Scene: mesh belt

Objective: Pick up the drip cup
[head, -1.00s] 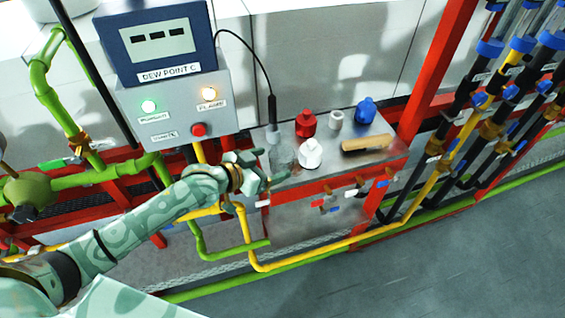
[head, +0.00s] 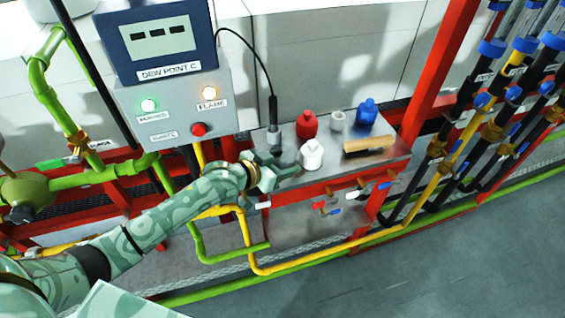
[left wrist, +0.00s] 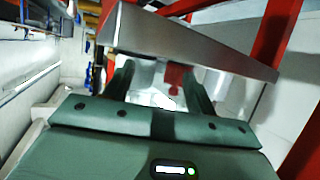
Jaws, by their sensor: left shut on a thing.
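My left gripper (head: 280,168) is over the left end of the metal shelf, beside the white bottle (head: 312,154). Its fingers are shut on a pale, see-through thing, which I take to be the drip cup (left wrist: 145,80). In the head view the fingers mostly hide it. In the left wrist view it shows faintly between the two fingers, with pale and red shapes behind. I cannot tell whether it touches the shelf. My right gripper is not in view.
On the shelf (head: 290,187) stand a red bottle (head: 306,125), a small grey cup-like piece (head: 337,121), a blue bottle (head: 367,112) and a wooden-backed brush (head: 369,146). A cabled black probe (head: 273,125) stands behind my gripper. Small valves (head: 325,208) hang below the front edge.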

